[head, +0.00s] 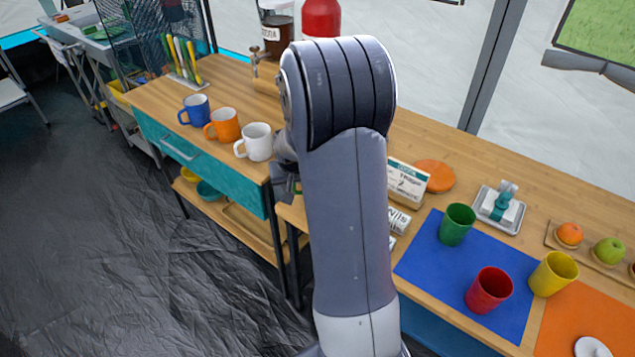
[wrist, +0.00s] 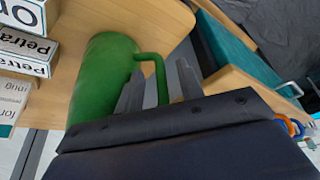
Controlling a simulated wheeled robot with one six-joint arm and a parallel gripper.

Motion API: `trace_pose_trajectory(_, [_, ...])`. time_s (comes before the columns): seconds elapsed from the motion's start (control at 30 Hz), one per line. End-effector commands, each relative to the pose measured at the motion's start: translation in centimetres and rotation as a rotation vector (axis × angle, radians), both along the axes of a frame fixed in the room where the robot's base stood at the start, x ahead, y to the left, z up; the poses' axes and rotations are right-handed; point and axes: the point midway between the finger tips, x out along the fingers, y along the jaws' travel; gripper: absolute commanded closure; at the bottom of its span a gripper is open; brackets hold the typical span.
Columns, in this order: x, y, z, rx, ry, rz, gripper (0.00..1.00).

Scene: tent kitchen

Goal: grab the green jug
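The green jug (wrist: 100,75) shows in the wrist view, on a light wooden surface. Its handle (wrist: 160,78) sticks out to the right of the body. My gripper (wrist: 160,68) is open, its two grey fingers apart. The upright part of the handle appears between the fingers, with the left finger by the gap between body and handle. I cannot tell whether either finger touches it. The jug's lower part is hidden by my gripper. In the head view my arm hides the jug, and only a dark part of my gripper (head: 285,180) shows.
Small printed boxes (wrist: 25,50) stand close to the jug in the wrist view. In the head view, a white mug (head: 256,142) and an orange mug (head: 224,125) stand left of my arm. A green cup (head: 457,225) stands on a blue mat (head: 430,262) at right.

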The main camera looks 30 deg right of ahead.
Motion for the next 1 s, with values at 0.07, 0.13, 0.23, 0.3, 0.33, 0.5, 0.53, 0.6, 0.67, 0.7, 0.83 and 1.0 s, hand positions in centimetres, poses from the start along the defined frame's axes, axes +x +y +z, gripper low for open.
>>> trace_pose_trajectory(0.07, [0.01,0.00,0.04,0.000,0.000,0.000,0.64])
trace_pose_trajectory(0.13, [0.00,0.00,0.04,0.000,0.000,0.000,0.66])
trace_pose_trajectory(0.23, [0.00,0.00,0.05,0.000,0.000,0.000,0.75])
trace_pose_trajectory(0.3, [-0.01,0.01,0.05,0.000,0.000,0.000,0.80])
trace_pose_trajectory(0.33, [0.00,0.01,0.05,0.000,0.000,0.000,0.83])
trace_pose_trajectory(0.5, [-0.01,0.02,0.06,0.000,0.000,0.000,0.97])
trace_pose_trajectory(0.53, [-0.01,0.02,0.06,0.000,0.000,0.000,0.99])
trace_pose_trajectory(0.6, [0.00,0.01,0.06,0.000,0.000,0.000,1.00])
trace_pose_trajectory(0.67, [0.00,0.01,0.06,0.000,0.000,0.000,1.00])
trace_pose_trajectory(0.7, [0.00,0.01,0.06,0.000,0.000,0.000,1.00])
trace_pose_trajectory(0.83, [0.00,0.01,0.07,0.000,0.000,0.000,1.00])
trace_pose_trajectory(1.0, [0.05,-0.01,0.16,-0.001,-0.003,0.000,1.00])
